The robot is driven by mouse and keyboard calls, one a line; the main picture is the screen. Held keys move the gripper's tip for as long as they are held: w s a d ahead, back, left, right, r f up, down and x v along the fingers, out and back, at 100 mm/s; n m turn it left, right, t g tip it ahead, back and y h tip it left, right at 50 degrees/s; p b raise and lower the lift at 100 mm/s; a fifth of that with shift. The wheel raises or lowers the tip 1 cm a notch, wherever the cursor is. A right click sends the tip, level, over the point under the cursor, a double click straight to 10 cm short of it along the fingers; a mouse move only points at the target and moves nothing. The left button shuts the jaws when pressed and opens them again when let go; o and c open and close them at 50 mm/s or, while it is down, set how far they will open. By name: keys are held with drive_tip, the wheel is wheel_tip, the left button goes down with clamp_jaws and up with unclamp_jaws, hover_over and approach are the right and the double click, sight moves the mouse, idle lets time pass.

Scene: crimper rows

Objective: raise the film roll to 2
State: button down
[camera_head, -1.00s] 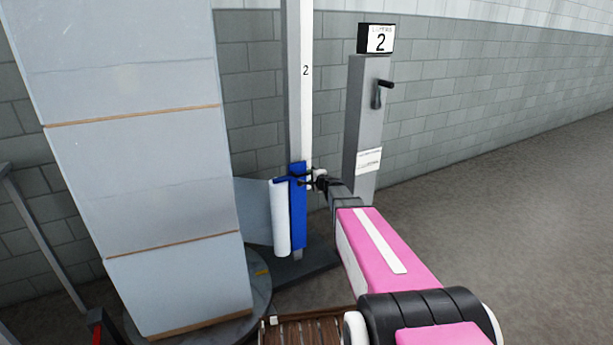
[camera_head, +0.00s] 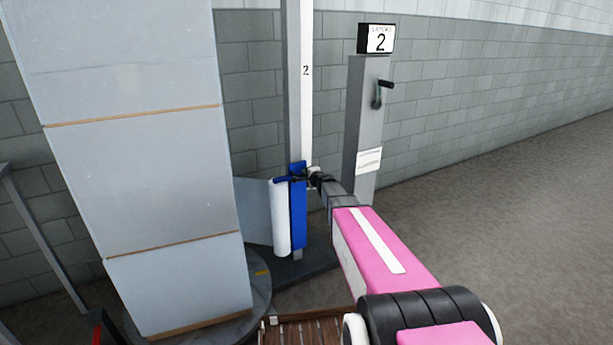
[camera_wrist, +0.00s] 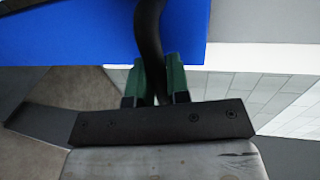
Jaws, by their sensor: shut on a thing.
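The white film roll (camera_head: 280,218) stands upright on the left side of a blue carriage (camera_head: 298,207), low on a tall mast (camera_head: 306,120). The mark "2" (camera_head: 306,70) is on the mast's white strip, well above the carriage. A sheet of film runs from the roll to the wrapped stack. My gripper (camera_head: 311,176) is at the carriage's upper right. In the wrist view my gripper (camera_wrist: 158,82) has its green-padded fingers shut on a dark curved handle (camera_wrist: 150,35) in front of the blue carriage.
A tall wrapped stack (camera_head: 150,190) stands on a round turntable (camera_head: 258,285) at left. A grey post (camera_head: 368,125) with a crank and a "2" sign (camera_head: 380,40) stands right of the mast. The floor at right is clear.

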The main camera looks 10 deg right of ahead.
wheel_tip(320, 180, up, 45)
idle(0.4)
drive_tip(key=c, duration=1.1)
unclamp_jaws()
drive_tip(key=v, duration=1)
drive_tip(key=shift+s, duration=0.35)
drive_tip(key=shift+d, duration=0.1)
